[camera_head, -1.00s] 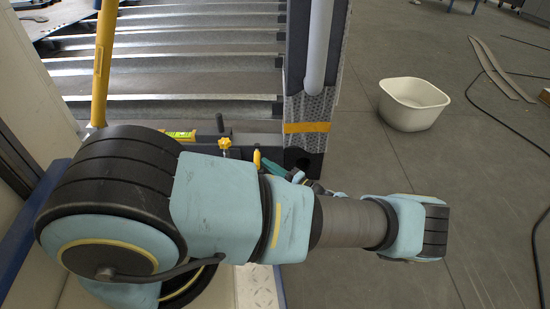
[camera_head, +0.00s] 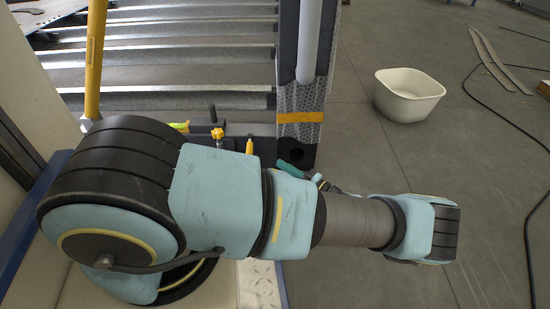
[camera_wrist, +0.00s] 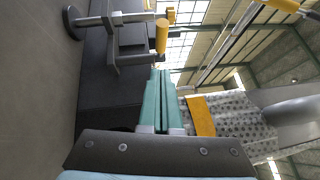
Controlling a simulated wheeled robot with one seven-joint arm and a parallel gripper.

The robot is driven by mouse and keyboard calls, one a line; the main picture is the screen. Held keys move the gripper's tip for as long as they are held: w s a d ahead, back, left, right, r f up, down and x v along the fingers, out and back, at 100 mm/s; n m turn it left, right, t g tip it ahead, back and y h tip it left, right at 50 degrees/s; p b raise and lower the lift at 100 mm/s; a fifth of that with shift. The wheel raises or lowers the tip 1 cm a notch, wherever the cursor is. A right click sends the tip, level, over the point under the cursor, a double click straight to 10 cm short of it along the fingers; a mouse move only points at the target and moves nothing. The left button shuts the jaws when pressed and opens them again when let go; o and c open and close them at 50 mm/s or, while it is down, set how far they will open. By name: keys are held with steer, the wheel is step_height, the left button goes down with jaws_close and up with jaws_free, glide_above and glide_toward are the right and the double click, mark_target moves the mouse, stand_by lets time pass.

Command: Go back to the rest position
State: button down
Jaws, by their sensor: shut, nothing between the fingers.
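My gripper shows in the wrist view (camera_wrist: 160,75) as two teal fingers lying side by side, shut and empty. In the head view, only a small teal part of my gripper (camera_head: 291,169) shows beyond my forearm; the rest is hidden behind the arm. My arm reaches across the lower half of the head view, bent out to the right. The gripper is near the lower end of the dark frame post (camera_head: 302,100) with its orange band. In the wrist view, a yellow-ended peg (camera_wrist: 162,37) stands beyond the fingertips, apart from them.
The slatted container frame (camera_head: 180,65) fills the upper left. A yellow pole (camera_head: 95,60) stands at its left. Yellow knobs (camera_head: 217,134) and a green level (camera_head: 180,127) sit on its front beam. A white tub (camera_head: 408,95) stands on open floor at right, near a black cable (camera_head: 490,115).

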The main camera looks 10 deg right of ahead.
steer(key=shift+s+a+r+v, duration=0.2)
steer(key=shift+s+r+v, duration=0.1)
steer(key=shift+v, duration=2)
steer(key=s+a+r+n+g+h+p, duration=0.25)
steer(key=a+r+g+h, duration=0.2)
steer(key=a+r, duration=0.6)
steer(key=s+a+r+n+g+h+p, duration=0.1)
steer(key=a+r+n+g+h+p, duration=0.3)
steer(key=r, duration=1.1)
steer(key=s+a+r+n+g+h+p, duration=0.1)
steer(key=s+a+r+n+g+h, duration=0.25)
steer(key=a+r, duration=0.7)
step_height(320, 180, up, 40)
steer(key=w+d+h+p, duration=0.1)
steer(key=w+d+p, duration=0.1)
steer(key=p, duration=3.6)
steer(key=shift+d+h, duration=0.25)
steer(key=shift+h, duration=0.15)
steer(key=c, duration=1.6)
jaws_free()
steer(key=shift+w, duration=0.1)
